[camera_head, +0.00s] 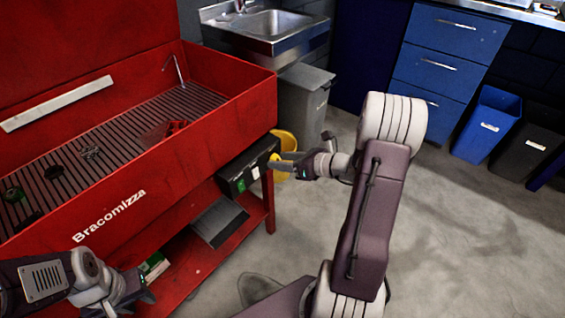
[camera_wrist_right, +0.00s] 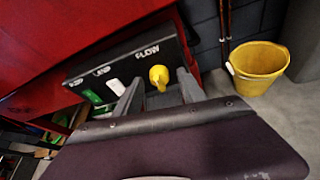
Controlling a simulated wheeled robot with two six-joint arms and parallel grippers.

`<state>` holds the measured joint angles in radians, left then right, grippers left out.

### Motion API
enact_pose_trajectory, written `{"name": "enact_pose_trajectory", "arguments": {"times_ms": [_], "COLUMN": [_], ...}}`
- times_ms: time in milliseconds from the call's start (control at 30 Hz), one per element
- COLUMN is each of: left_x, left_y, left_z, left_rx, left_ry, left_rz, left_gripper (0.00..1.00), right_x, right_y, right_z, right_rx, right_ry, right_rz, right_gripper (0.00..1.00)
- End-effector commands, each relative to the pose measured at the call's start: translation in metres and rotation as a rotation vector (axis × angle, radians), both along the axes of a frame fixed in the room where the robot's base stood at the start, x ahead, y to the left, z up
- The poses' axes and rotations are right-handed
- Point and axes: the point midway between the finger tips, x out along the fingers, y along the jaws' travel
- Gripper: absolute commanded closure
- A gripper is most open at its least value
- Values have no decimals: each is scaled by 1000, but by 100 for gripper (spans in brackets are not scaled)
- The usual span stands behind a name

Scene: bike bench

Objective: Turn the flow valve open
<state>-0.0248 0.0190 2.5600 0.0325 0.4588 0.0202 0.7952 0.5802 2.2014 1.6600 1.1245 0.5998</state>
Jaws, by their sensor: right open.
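The flow valve is a yellow knob (camera_wrist_right: 158,76) under the word FLOW on a black control box (camera_head: 246,166), which also shows in the right wrist view (camera_wrist_right: 118,64). The knob's narrow end points downward in the wrist view. My right gripper (camera_wrist_right: 158,90) is open, with one finger on each side of the knob's lower part in that view; I cannot tell whether either finger touches it. In the head view the right gripper (camera_head: 283,161) is at the box's right end. My left gripper (camera_head: 128,292) is at lower left, its jaws unclear.
The box is on the front of the red wash basin (camera_head: 165,165), marked Bracomizza. A green switch (camera_wrist_right: 92,96) and a white switch (camera_wrist_right: 115,84) sit beside the knob. A yellow bucket (camera_wrist_right: 258,68) stands on the floor nearby.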

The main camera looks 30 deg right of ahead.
Motion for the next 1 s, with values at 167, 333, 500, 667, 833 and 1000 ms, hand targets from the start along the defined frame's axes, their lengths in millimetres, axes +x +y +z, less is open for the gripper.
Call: {"name": "enact_pose_trajectory", "arguments": {"times_ms": [167, 333, 500, 667, 833, 1000], "left_x": [0, 0, 0, 0, 0, 0], "left_y": [0, 0, 0, 0, 0, 0], "left_z": [0, 0, 4, 17, 41, 68], "left_rx": [0, 0, 0, 0, 0, 0], "left_ry": [0, 0, 0, 0, 0, 0], "left_rz": [0, 0, 0, 0, 0, 0], "left_gripper": [67, 67, 67, 67, 67, 67], "right_x": [0, 0, -1, 0, 0, 0], "right_y": [0, 0, 0, 0, -1, -2], "right_z": [0, 0, 1, 4, 6, 6], "right_rx": [0, 0, 11, 62, 168, 310], "right_ry": [0, 0, 5, 26, 71, 130], "right_rz": [0, 1, 1, 2, 1, 2], "right_gripper": [75, 100, 100, 100, 100, 100]}}
